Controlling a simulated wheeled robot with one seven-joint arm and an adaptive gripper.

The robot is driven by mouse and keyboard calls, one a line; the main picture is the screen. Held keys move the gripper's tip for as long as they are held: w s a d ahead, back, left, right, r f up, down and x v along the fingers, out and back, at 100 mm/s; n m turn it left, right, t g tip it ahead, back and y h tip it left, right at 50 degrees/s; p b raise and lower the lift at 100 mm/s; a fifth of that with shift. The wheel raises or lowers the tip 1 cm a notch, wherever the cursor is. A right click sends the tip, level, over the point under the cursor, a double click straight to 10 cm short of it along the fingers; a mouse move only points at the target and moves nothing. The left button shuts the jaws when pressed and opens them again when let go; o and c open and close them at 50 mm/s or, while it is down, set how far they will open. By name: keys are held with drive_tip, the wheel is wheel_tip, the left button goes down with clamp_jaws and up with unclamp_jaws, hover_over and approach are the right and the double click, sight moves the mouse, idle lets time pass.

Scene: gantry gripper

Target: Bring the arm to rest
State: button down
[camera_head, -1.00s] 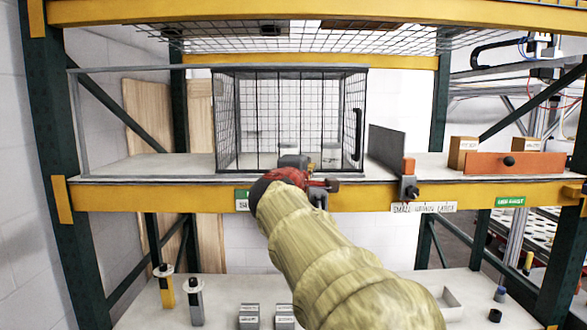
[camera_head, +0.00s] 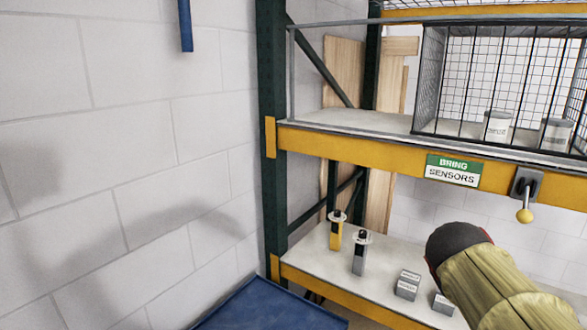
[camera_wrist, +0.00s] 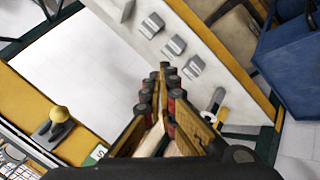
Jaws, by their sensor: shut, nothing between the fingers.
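My arm, in a yellow cloth sleeve with a dark end, shows at the lower right of the head view, in front of the lower shelf (camera_head: 330,262). My gripper is hidden there. In the wrist view my gripper (camera_wrist: 164,68) has its fingers together, with nothing between them. Below and beyond the fingertips is the pale lower shelf (camera_wrist: 228,72) with small grey boxes (camera_wrist: 174,46).
A yellow beam (camera_head: 350,155) carries a "BRING SENSORS" sign (camera_head: 453,170) and a yellow knob (camera_head: 524,215). A wire cage (camera_head: 432,75) holds cans. Two upright tools (camera_head: 336,235) stand on the lower shelf. A blue surface (camera_head: 265,308) lies by the bare left wall.

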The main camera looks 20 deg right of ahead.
drive_tip(key=s+a+f+y, duration=0.1)
drive_tip(key=a+f+y, duration=0.1)
drive_tip(key=a, duration=0.7)
drive_tip(key=s+a+f+n+t+y, duration=0.1)
drive_tip(key=a+f, duration=0.4)
drive_tip(key=a, duration=0.5)
drive_tip(key=s+a+f+n+y, duration=0.1)
drive_tip(key=s+a+f+y, duration=0.2)
drive_tip(key=a, duration=0.7)
drive_tip(key=shift+s+f+y, duration=0.15)
drive_tip(key=shift+f+y, duration=0.25)
drive_tip(key=shift+y, duration=0.7)
